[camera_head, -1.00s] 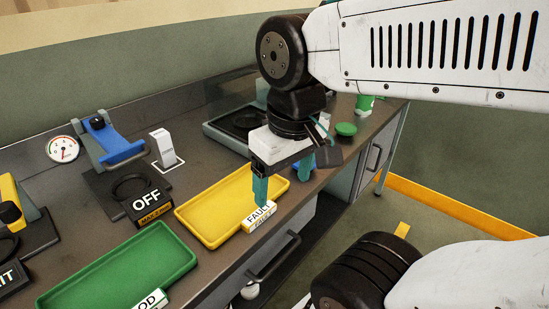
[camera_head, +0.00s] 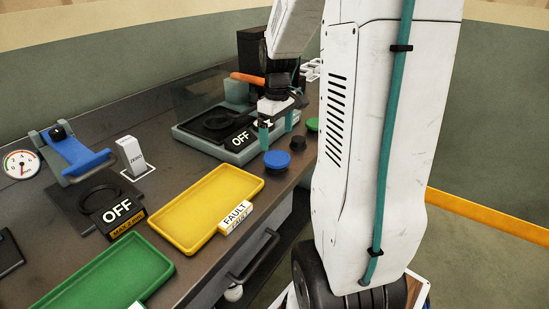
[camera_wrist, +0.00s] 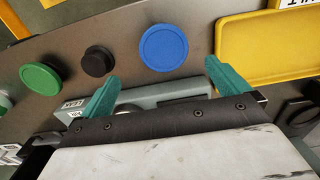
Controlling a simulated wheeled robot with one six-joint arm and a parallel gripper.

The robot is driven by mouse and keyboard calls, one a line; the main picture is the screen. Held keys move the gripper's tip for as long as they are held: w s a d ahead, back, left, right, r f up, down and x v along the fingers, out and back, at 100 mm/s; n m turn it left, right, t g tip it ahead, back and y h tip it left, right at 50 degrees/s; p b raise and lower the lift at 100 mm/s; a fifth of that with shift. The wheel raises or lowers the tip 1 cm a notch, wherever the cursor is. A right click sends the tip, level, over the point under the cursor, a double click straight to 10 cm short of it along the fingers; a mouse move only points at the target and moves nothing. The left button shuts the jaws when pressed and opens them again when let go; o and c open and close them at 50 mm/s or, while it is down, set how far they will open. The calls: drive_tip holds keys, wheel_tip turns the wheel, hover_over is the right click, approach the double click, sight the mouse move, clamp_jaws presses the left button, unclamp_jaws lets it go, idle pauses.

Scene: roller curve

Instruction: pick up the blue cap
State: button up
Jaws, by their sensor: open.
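The blue cap (camera_head: 277,159) is a round disc on the bench, right of the grey machine and beyond the yellow tray. In the wrist view the blue cap (camera_wrist: 164,47) lies ahead of my open fingers, between their lines and nearer the right one. My gripper (camera_head: 278,133) is above the bench close to the cap, with teal fingers spread and nothing between them. The fingers also show in the wrist view (camera_wrist: 160,92), apart from the cap.
A black cap (camera_wrist: 97,61) and a green cap (camera_wrist: 41,78) lie beside the blue one. The yellow tray (camera_head: 180,238) is on its other side. A grey machine marked OFF (camera_head: 195,134) stands close behind. A green tray (camera_head: 66,300) is nearer.

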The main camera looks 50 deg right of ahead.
sight(277, 157)
drive_tip(key=f, duration=0.6)
drive_tip(key=shift+s+a+f, duration=0.15)
drive_tip(key=shift+s+a, duration=0.1)
drive_tip(key=shift+a, duration=0.05)
drive_tip(key=c, duration=1)
